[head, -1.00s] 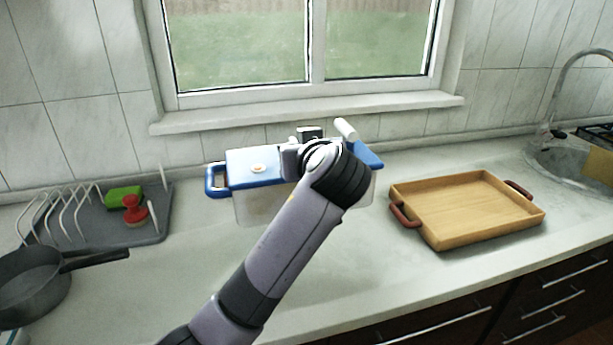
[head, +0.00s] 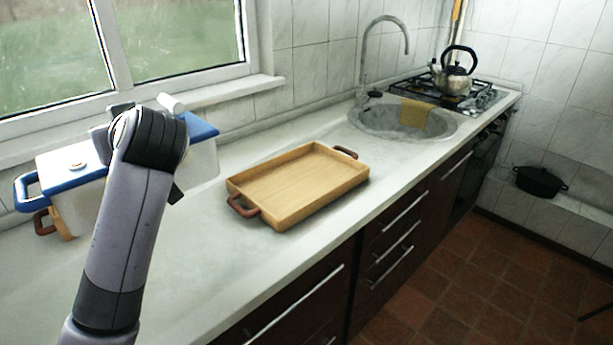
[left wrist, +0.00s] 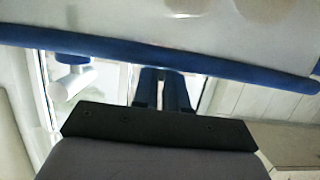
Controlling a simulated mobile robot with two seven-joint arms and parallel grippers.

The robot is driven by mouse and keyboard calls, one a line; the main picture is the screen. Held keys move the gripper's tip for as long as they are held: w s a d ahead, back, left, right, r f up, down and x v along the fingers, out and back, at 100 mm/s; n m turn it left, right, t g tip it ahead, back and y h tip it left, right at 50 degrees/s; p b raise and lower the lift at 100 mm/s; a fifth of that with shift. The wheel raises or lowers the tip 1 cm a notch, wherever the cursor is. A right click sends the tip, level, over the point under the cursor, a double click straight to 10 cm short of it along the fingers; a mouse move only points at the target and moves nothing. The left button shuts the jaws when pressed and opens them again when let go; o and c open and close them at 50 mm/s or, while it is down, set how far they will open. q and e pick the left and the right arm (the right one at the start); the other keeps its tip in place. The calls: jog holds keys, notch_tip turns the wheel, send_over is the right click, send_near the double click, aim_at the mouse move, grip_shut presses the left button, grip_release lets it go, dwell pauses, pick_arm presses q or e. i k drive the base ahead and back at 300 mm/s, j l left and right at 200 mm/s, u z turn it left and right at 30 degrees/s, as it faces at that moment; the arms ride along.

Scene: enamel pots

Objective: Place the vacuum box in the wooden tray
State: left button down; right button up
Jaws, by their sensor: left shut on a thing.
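The vacuum box (head: 205,162), a pale translucent container with a blue lid and blue side handle, is at the left of the head view, left of the wooden tray. My left arm covers its middle. My left gripper (left wrist: 165,90) is shut on the box; the left wrist view shows its dark fingers at a blue edge of the box (left wrist: 225,68). The exact grip is hidden in the head view. The wooden tray (head: 300,185), with reddish-brown handles, lies empty on the counter. My right gripper is not in view.
A wooden piece with a brown handle (head: 42,221) shows partly behind the box. The sink (head: 400,122) with a tall tap is beyond the tray, then a hob with a kettle (head: 454,80). The counter (head: 225,255) in front of the tray is clear.

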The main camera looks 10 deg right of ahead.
aim_at(300, 182)
jog(key=i+l+z, duration=0.5)
jog(key=i+l, duration=0.45)
jog(key=i, duration=0.1)
